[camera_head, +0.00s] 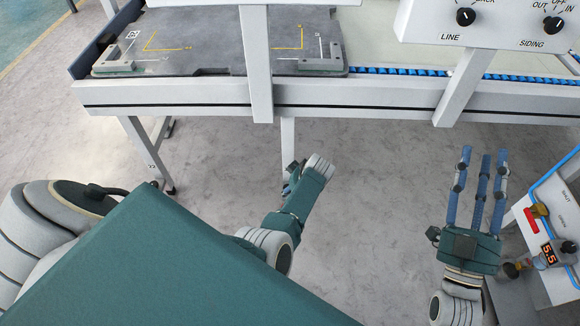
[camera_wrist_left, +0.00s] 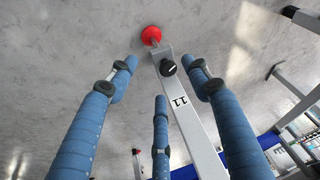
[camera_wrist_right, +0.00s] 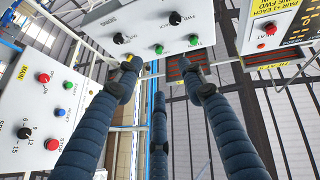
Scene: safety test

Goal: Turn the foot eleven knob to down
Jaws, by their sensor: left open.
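The foot eleven knob (camera_wrist_left: 168,68) is a small black knob with a pale pointer line, near the lower end of a white leg (camera_wrist_left: 190,115) marked 11. A red ball-like foot (camera_wrist_left: 150,36) is at that leg's end. My left gripper (camera_wrist_left: 161,76) is open; its blue fingers spread around the view of the knob, and I see no clear contact. My right gripper (camera_head: 485,155) is open and empty at the right.
A white-framed table (camera_head: 180,98) with a grey plate (camera_head: 215,45) spans the top. A knob panel (camera_head: 490,22) hangs at upper right. A blue-edged panel (camera_head: 560,215) stands close beside my right gripper. The grey floor (camera_head: 385,190) between the grippers is clear.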

